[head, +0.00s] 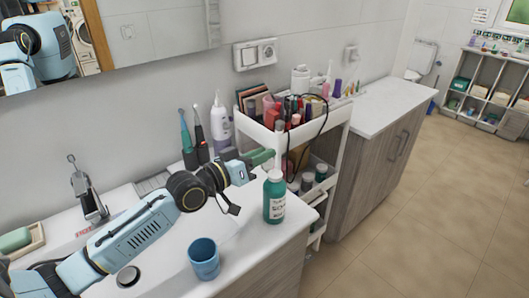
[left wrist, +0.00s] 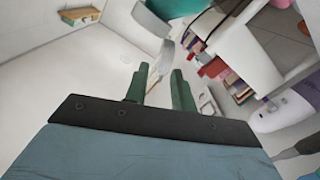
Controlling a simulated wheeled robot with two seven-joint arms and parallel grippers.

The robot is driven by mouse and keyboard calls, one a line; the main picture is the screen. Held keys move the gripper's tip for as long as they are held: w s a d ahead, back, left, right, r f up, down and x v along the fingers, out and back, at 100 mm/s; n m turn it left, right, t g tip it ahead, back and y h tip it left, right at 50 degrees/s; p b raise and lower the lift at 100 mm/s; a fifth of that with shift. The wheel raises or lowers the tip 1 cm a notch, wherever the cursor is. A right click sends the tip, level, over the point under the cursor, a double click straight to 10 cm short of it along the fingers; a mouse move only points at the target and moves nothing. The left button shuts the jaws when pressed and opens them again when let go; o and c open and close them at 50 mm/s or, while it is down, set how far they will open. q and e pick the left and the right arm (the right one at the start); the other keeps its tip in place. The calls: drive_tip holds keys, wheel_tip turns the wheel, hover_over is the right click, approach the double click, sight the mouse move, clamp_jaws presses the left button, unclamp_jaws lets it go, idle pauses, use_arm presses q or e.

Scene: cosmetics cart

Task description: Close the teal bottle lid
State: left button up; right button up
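The teal bottle (head: 274,200) with a white label stands upright near the right front edge of the white sink counter. A narrow pale upright piece (head: 281,143) shows just above its top; it may be the raised lid, but I cannot tell surely. My left gripper (head: 264,157) reaches in from the left, its green fingers just above and left of the bottle top. In the left wrist view the two green fingers (left wrist: 158,80) are apart, with a pale flat piece (left wrist: 164,57) just beyond the gap. I see no firm contact. My right gripper is out of view.
A blue cup (head: 204,260) stands at the counter's front. Electric toothbrushes (head: 187,140) and a white bottle (head: 220,125) stand behind my left arm. A white cart (head: 336,118) full of cosmetics is close behind the bottle. The floor (head: 420,210) at right is clear.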

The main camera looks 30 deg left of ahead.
use_arm(q)
drive_tip(key=shift+w+d, duration=0.3)
drive_tip(key=shift+w, duration=0.3)
drive_tip(key=shift+c, duration=0.3)
clamp_jaws()
drive_tip(key=shift+r+m, duration=0.1)
drive_tip(key=shift+m, duration=0.2)
drive_tip(key=m+p, duration=0.2)
drive_tip(key=d+m+p, duration=0.1)
drive_tip(key=shift+s+d+r, duration=0.1)
drive_tip(key=shift+s+r, duration=0.15)
drive_tip(key=shift+r, duration=0.05)
drive_tip(key=shift+s+d+m+p, duration=0.15)
drive_tip(key=shift+d+m+p, duration=0.25)
drive_tip(key=shift+m, duration=0.45)
drive_tip(key=shift+s+d+m+p, duration=0.15)
drive_tip(key=shift+m+p, duration=0.35)
drive_tip(key=shift+m, duration=0.35)
drive_tip(key=shift+f, duration=0.1)
